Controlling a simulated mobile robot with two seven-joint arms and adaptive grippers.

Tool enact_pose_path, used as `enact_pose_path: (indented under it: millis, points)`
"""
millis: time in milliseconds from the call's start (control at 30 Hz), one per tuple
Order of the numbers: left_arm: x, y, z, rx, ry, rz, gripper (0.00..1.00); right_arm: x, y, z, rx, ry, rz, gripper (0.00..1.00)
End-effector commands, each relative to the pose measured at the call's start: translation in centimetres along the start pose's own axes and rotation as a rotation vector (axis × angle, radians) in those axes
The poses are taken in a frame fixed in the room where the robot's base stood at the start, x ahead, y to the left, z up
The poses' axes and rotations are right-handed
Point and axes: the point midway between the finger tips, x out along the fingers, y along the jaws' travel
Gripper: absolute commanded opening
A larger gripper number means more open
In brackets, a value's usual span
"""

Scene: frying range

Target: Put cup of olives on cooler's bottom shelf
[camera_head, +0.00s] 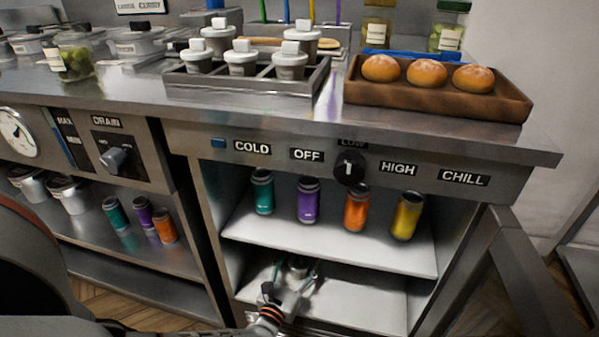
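My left gripper (296,272) reaches into the cooler's bottom shelf (370,302) from the front. Its two fingers are spread, one on each side of a small grey lidded cup (298,263), with what looks like a gap on both sides. The cup appears to stand upright on the shelf; its lower part is hidden by the gripper. Its contents and label cannot be made out, so I cannot confirm that it holds olives. My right gripper is not in view.
The upper shelf (290,232) holds teal, purple, orange and yellow bottles. On the counter stand a compartment tray (180,82) with several similar lidded cups, a clear jar of green pieces (76,62) and a brown tray (430,98) of buns. The bottom shelf's right side is clear.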

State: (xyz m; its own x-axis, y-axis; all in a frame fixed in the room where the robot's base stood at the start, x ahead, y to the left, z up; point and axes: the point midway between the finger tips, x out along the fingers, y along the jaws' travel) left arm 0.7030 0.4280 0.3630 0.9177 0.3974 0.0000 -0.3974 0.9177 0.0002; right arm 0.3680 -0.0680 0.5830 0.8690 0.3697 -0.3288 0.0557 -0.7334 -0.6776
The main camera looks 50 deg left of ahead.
Motion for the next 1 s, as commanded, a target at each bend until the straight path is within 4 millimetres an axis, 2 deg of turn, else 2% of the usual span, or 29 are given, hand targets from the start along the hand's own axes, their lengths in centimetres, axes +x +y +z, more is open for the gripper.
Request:
enact_pose_path:
  millis: [167,233,700,833,1000]
  points:
    - [0.0,0.0,0.3,-0.001,0.000,0.000,0.62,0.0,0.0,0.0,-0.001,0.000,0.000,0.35]
    - [-0.7,0.0,0.4,-0.002,0.001,-0.001,0.62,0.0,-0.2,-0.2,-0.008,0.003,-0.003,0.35]
    - [-9.5,-0.1,0.5,-0.003,-0.001,0.000,0.62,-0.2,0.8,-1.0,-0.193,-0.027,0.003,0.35]
    - [-11.1,0.0,0.4,-0.002,-0.001,0.000,0.62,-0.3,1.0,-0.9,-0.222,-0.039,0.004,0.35]
    - [-11.9,0.0,0.4,-0.001,0.000,0.000,0.62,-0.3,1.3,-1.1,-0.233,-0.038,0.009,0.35]
